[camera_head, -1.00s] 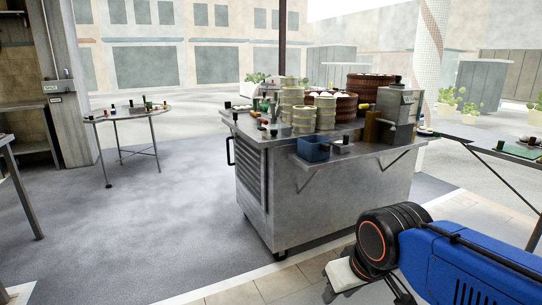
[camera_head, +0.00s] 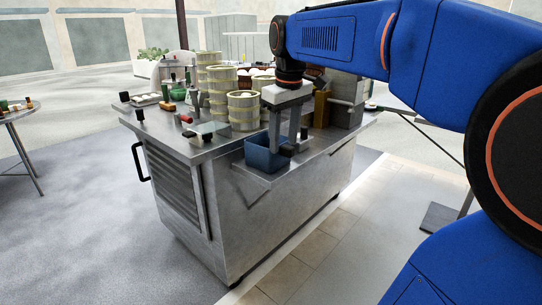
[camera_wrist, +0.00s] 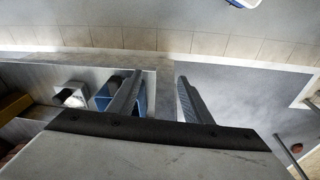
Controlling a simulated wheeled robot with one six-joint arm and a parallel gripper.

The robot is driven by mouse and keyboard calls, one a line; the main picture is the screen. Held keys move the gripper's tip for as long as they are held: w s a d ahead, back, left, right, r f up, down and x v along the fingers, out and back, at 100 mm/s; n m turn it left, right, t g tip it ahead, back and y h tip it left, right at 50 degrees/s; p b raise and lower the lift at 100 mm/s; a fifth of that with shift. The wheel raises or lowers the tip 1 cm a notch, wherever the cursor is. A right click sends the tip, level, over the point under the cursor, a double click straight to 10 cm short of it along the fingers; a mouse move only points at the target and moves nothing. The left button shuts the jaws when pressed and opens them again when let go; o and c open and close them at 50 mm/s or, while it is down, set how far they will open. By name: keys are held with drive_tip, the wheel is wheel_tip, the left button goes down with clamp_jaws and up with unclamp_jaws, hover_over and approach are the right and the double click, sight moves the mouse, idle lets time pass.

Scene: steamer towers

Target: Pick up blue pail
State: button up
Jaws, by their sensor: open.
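The blue pail (camera_head: 262,156) is an open-topped, box-like container on the side shelf of the metal cart. It also shows in the wrist view (camera_wrist: 103,94), partly hidden by one finger. My gripper (camera_head: 284,146) points down at the pail with its jaws apart and nothing between them that I can make out. In the wrist view my gripper (camera_wrist: 159,82) has its left finger across the pail and its right finger over the floor, outside the shelf edge. Whether a finger touches the pail or reaches inside it, I cannot tell.
The metal cart (camera_head: 250,215) carries stacked bamboo steamers (camera_head: 243,112), bottles and small items. A small dark-topped container (camera_wrist: 71,94) stands beside the pail. A round table (camera_head: 14,116) is at the left. Open floor lies around the cart.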

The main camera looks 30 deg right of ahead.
wheel_tip(320, 180, up, 6)
drive_tip(key=n+g, duration=0.2)
hover_over(287, 146)
wheel_tip(287, 146, down, 17)
drive_tip(key=shift+w+f, duration=0.1)
clamp_jaws()
idle(0.3)
